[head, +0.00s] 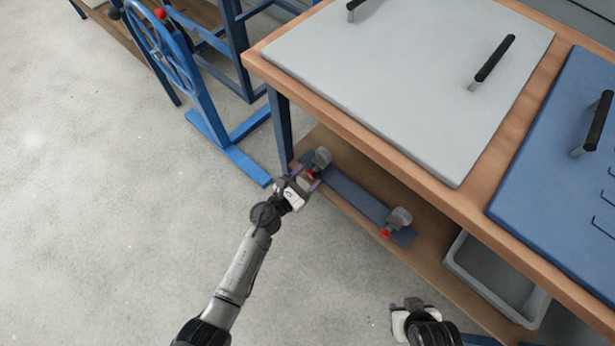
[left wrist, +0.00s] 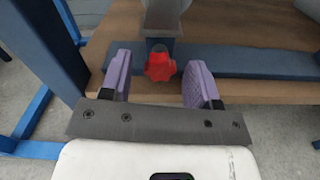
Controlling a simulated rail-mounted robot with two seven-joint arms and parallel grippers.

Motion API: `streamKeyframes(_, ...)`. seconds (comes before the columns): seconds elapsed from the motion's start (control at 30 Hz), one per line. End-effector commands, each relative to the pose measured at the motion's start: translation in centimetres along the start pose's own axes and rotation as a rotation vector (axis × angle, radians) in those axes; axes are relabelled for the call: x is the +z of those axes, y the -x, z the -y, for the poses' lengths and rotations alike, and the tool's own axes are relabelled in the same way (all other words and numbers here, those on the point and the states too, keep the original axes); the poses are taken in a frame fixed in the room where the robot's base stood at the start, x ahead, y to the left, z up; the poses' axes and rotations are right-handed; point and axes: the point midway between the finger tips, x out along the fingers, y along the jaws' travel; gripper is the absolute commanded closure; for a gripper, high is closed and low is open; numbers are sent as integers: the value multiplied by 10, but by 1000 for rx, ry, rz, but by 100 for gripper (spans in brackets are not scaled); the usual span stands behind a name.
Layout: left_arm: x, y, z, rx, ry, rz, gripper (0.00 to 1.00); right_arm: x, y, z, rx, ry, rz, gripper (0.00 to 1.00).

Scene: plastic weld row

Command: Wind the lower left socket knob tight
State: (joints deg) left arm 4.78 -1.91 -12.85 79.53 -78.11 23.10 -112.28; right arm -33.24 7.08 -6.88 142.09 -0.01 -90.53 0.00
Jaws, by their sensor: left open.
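Two sockets with red knobs sit on a blue rail (head: 350,193) on the lower wooden shelf. The left red knob (head: 311,175) is under its grey socket (head: 322,158). In the left wrist view this lobed red knob (left wrist: 160,64) lies between and beyond the purple fingertips. My left gripper (head: 308,181) is open around the line to the knob; I cannot tell whether either finger touches it. The right red knob (head: 385,233) is beneath the other grey socket (head: 399,217). My right gripper (head: 407,306) is at the bottom of the head view, its fingers mostly hidden.
The wooden bench top (head: 375,146) overhangs the shelf (head: 431,262). A blue bench leg (head: 281,125) stands just left of the knob. A grey bin (head: 492,283) is on the right. A blue stand with a wheel (head: 172,55) is at upper left. The floor at left is clear.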

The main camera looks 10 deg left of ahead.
Motion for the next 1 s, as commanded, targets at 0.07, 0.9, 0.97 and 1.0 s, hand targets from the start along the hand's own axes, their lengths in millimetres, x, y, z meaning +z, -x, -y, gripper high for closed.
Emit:
streamKeyframes(0.07, 0, -2, 0, 0, 0, 0, 44, 0, -1, 0, 0, 0, 0, 57)
streamKeyframes(0.9, 0, -3, 0, 0, 1, 0, 93, 0, -1, 2, -5, -6, -1, 57)
streamKeyframes(0.97, 1, -3, 0, -1, 18, 0, 93, 0, 0, 2, -5, -6, -1, 57)
streamKeyframes(1.0, 1, -2, 0, -2, 48, 0, 93, -1, 2, 2, -4, -5, -1, 57)
